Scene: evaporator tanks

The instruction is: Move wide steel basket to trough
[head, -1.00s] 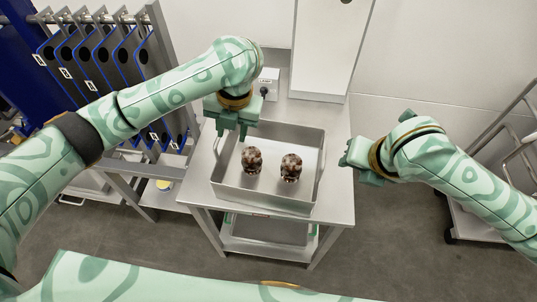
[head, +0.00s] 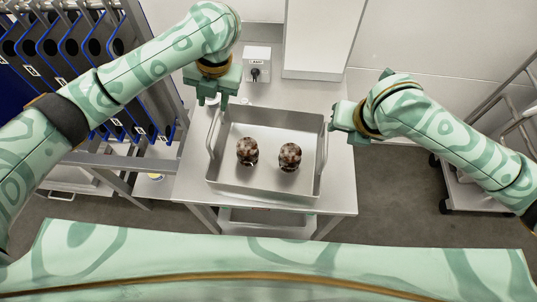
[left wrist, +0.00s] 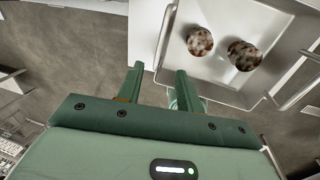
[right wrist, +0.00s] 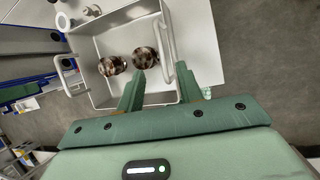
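The wide steel basket (head: 265,188) is a shallow rectangular tray with an upright loop handle at each end, standing on a steel table. Two mottled brown-and-white round pieces (head: 247,151) lie inside it. My left gripper (head: 214,99) is open and empty above the basket's left rear side. In the left wrist view its fingers (left wrist: 158,78) are apart, with the basket (left wrist: 230,82) beyond. My right gripper (head: 335,124) is at the basket's right handle, above the table's right edge. In the right wrist view its fingers (right wrist: 160,82) are apart around the line of the handle (right wrist: 166,38); contact is unclear.
The steel table (head: 340,190) has a lower shelf. A small box with a black knob (head: 256,68) is behind the basket. A rack of dark blue-edged panels (head: 75,50) stands left. A wheeled cart (head: 470,180) stands right, with open floor between.

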